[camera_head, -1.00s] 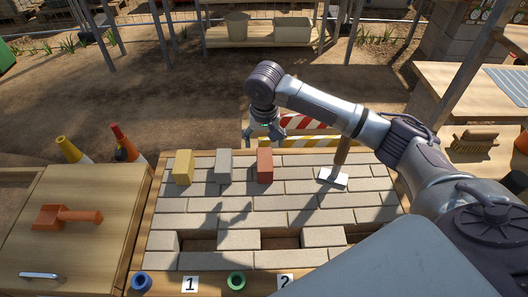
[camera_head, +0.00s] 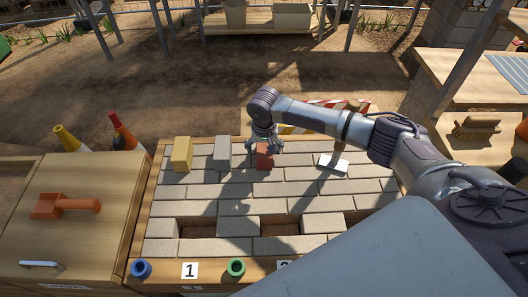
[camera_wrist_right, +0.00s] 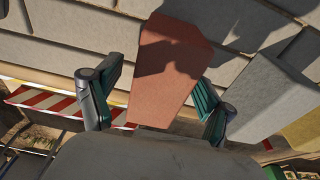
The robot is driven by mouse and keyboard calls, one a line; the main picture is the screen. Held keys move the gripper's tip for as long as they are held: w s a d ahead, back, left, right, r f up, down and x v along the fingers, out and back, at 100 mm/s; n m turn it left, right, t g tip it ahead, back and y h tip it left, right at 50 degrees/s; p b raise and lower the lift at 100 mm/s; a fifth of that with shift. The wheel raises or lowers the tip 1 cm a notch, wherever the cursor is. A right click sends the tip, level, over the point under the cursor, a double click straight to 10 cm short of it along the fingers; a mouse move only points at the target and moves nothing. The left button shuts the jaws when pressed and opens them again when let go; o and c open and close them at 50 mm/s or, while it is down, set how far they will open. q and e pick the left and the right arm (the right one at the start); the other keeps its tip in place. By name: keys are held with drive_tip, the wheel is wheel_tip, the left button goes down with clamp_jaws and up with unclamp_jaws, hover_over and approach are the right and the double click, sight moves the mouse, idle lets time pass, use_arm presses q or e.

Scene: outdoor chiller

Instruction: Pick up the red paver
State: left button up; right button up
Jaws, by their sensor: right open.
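The red paver (camera_head: 264,158) stands upright at the back of the paved table, to the right of the grey and yellow pavers. My right gripper (camera_head: 265,140) is just above and around its top in the head view. My left gripper is not in view.
A grey paver (camera_head: 222,152) and a yellow paver (camera_head: 182,154) stand to the left of the red one. A mallet (camera_head: 335,160) stands to the right. Two gaps (camera_head: 197,228) open in the paving. A striped barrier (camera_head: 300,127) is behind the table.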

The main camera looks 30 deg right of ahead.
sight(264, 145)
drive_tip(key=shift+f, duration=0.55)
clamp_jaws()
drive_tip(key=shift+w+r, duration=0.1)
drive_tip(key=shift+r, duration=0.45)
wheel_tip(264, 145, up, 4)
drive_tip(key=shift+f, duration=0.25)
drive_tip(key=s+d+r+p, duration=0.1)
drive_tip(key=s+d+r, duration=0.5)
drive_tip(key=s+d, duration=0.2)
drive_tip(key=shift+s+r, duration=0.3)
